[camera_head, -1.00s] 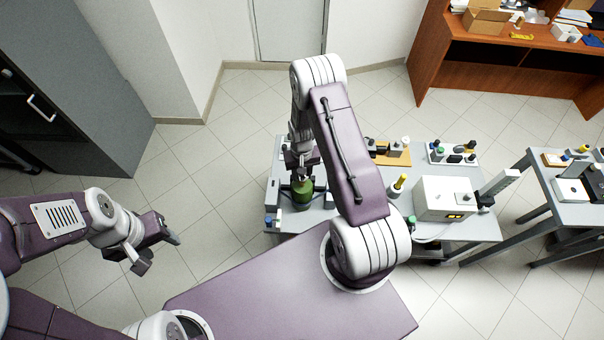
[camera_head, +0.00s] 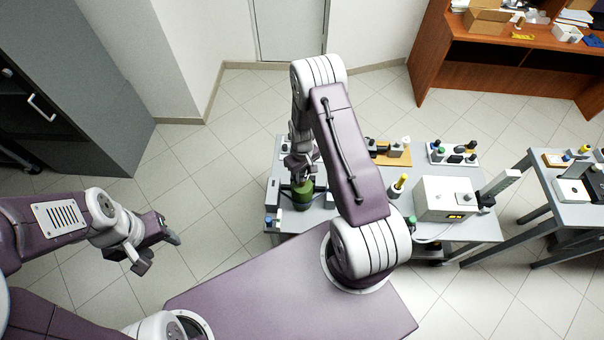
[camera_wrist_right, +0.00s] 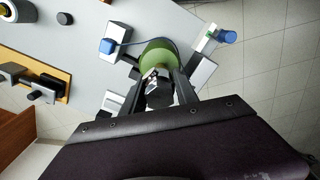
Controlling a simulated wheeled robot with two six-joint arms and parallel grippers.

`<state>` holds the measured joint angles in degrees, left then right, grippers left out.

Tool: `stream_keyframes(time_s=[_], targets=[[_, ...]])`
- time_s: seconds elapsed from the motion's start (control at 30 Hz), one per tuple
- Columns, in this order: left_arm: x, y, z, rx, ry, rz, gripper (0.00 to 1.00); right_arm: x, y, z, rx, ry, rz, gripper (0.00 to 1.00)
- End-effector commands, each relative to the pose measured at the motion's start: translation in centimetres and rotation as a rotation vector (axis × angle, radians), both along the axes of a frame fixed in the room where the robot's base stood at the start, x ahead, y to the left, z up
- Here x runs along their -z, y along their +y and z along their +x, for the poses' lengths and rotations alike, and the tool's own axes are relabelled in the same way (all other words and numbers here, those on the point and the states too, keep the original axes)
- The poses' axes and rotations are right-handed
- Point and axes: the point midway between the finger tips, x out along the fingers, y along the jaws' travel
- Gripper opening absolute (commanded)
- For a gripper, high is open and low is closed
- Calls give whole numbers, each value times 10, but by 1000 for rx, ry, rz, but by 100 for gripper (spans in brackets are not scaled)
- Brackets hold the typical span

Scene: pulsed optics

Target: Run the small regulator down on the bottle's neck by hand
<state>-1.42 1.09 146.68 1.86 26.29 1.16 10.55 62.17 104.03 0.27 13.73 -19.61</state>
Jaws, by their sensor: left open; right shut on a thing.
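The green bottle (camera_head: 302,197) stands upright at the left end of the grey table, and its round green shoulder (camera_wrist_right: 158,52) shows in the right wrist view. The small regulator (camera_wrist_right: 159,92) is a dark piece with a bright metal part, in line over the bottle's neck. My right gripper (camera_wrist_right: 161,84) is shut on it; in the head view this gripper (camera_head: 300,172) is just above the bottle. The neck is hidden, so I cannot tell how far down the regulator sits. My left gripper (camera_head: 158,254) is open and empty, over the floor, far left of the table.
An orange-brown board (camera_head: 392,158) lies behind. Floor on the left is clear.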

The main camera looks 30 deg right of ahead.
Motion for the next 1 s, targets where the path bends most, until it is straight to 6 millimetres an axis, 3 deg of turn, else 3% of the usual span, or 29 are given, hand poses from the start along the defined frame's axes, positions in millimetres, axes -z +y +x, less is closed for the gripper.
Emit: stream_keyframes(time_s=[0.9, 1.0], targets=[[11, 0, 0, 0, 0, 0, 51, 14, 0, 1, 1, -1, 0, 0], [12, 0, 0, 0, 0, 0, 51, 14, 0, 1, 72, -2, -1, 0]])
